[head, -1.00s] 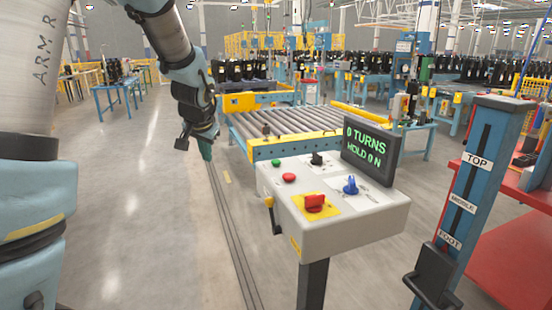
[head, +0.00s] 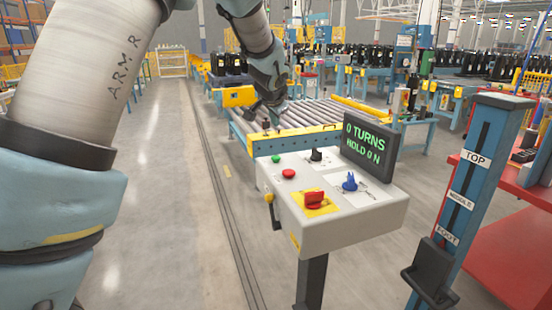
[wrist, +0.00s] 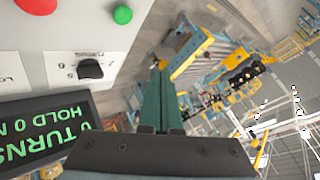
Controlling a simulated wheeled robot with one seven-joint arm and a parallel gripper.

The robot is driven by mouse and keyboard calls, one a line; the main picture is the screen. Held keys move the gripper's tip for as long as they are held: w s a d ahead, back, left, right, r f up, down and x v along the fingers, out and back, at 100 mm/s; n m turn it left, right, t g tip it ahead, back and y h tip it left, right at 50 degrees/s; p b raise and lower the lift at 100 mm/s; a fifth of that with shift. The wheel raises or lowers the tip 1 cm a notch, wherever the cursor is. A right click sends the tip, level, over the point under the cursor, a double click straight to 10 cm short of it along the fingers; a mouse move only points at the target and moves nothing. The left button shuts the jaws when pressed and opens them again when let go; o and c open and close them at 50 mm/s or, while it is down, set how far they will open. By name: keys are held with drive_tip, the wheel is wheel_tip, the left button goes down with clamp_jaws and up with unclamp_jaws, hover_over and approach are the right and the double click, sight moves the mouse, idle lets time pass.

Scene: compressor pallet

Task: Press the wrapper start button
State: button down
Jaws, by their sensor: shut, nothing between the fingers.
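The control box (head: 345,232) stands on a post, its sloped top carrying a green button (head: 275,159), a red button (head: 289,173), a black knob (head: 316,155), a blue knob (head: 349,182) and a red switch (head: 314,200) on a yellow plate. Its display reads "0 TURNS HOLD 0 N" (head: 370,145). My gripper (head: 275,121) is beyond and above the box's far left corner, apart from it. In the wrist view, the teal fingers (wrist: 160,98) are shut and empty; the green button (wrist: 122,14) lies up and left of them, the black knob (wrist: 90,69) to the left.
A roller conveyor (head: 310,112) with a yellow front edge (head: 300,139) stands behind the box. A blue post labelled TOP, MIDDLE and FOOT (head: 478,175) stands at right, near a red table (head: 500,225). The floor left of the box is clear.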

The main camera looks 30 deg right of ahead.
sight(275, 159)
drive_tip(key=shift+f+b, duration=3.35)
drive_tip(key=shift+f, duration=1.05)
drive_tip(key=shift+f, duration=0.1)
drive_tip(key=shift+f+b, duration=0.3)
drive_tip(key=shift+b, duration=0.25)
